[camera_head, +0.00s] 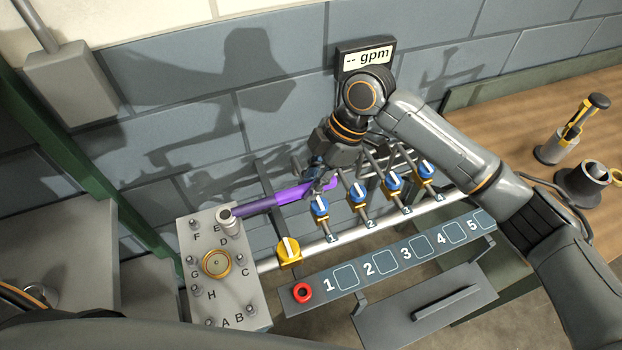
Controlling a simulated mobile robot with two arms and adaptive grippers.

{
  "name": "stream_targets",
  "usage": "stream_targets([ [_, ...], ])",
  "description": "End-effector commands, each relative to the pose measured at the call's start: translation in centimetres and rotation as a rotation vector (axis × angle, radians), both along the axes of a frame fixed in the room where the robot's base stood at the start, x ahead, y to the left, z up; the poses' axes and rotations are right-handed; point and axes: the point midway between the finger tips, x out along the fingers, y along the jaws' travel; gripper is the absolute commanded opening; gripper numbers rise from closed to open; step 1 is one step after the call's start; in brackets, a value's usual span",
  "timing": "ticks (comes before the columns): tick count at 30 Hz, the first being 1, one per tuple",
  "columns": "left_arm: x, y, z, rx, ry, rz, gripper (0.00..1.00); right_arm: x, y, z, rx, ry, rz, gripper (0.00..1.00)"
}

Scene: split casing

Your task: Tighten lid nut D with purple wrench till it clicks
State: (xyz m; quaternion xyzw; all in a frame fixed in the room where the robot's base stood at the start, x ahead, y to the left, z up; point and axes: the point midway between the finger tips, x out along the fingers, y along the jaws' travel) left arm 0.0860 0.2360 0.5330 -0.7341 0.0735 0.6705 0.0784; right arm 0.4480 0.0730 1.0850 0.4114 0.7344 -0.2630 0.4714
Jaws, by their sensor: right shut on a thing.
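The grey lid plate (180,236) at the lower left bears the letters A to H, several small nuts and a brass ring (216,263) in the middle. The purple wrench (285,196) runs roughly level from my right gripper to the plate. Its grey socket end (229,220) stands at the plate's upper right, beside the letters E and D. The socket hides what is under it, so I cannot tell how it sits on nut D. My right gripper (322,180) is shut on the wrench's right end. My left gripper is not in view.
Blue-handled valves (357,192) stand on pipes right of the plate, close below my right gripper. A yellow valve (289,251) and a red ring (302,293) are nearer. A gpm display (366,58) hangs on the wall. A wooden bench (520,110) is at right.

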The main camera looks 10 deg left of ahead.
Motion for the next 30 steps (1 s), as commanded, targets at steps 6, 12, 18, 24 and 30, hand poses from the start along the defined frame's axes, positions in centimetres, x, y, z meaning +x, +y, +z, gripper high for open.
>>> stream_targets([
  [6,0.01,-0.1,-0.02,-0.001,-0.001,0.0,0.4,0.01,0.04,0.04,0.002,0.0,0.0,0.0],
  [12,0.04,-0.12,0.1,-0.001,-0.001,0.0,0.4,0.0,0.04,0.09,0.002,0.0,0.0,0.0],
  [18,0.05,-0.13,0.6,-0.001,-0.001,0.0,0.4,-0.05,0.05,0.16,0.003,0.001,0.0,0.0],
  [24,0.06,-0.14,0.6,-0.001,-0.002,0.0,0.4,-0.05,0.04,0.03,0.002,0.0,0.0,0.0],
  [30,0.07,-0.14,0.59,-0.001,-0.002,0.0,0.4,-0.05,0.04,0.04,0.002,0.0,0.0,0.0],
])
